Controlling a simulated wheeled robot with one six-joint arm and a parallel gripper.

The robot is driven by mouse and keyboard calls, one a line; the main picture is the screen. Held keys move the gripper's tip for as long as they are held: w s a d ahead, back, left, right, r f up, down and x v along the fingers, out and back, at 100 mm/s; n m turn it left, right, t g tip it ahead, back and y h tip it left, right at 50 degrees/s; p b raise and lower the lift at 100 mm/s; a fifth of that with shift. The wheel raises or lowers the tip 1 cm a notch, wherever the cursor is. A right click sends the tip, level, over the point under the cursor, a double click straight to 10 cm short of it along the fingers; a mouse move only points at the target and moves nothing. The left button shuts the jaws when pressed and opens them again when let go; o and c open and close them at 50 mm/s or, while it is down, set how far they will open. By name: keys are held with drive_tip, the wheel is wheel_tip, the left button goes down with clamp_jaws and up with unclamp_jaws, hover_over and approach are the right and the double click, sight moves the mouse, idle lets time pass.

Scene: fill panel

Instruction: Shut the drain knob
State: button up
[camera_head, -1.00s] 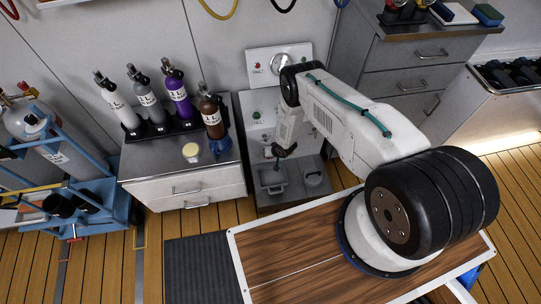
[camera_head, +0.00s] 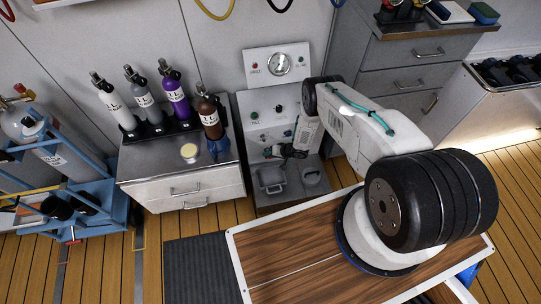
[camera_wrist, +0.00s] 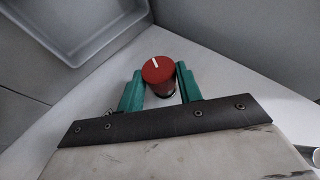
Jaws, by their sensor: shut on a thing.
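The red drain knob (camera_wrist: 158,72) with a white pointer line shows in the wrist view. Its line points up and slightly left in that view. My gripper (camera_wrist: 160,86) has its green fingers on either side of the knob and is shut on it. The knob's lower part is partly hidden between the fingers. In the head view my gripper (camera_head: 272,152) is at the lower part of the grey fill panel (camera_head: 247,106), just above the tray. The knob's own face is too small to read there.
A grey tray (camera_head: 271,180) sits below my gripper; it also shows in the wrist view (camera_wrist: 80,30). A green knob (camera_head: 255,115) and a gauge (camera_head: 279,65) are on the panel above. A rack of bottles (camera_head: 177,95) stands on the cabinet to the left.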

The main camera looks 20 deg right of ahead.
idle(0.3)
drive_tip(key=o, duration=1)
drive_tip(key=v, duration=0.7)
drive_tip(key=shift+s+d+r, duration=0.2)
drive_tip(key=shift+r, duration=0.1)
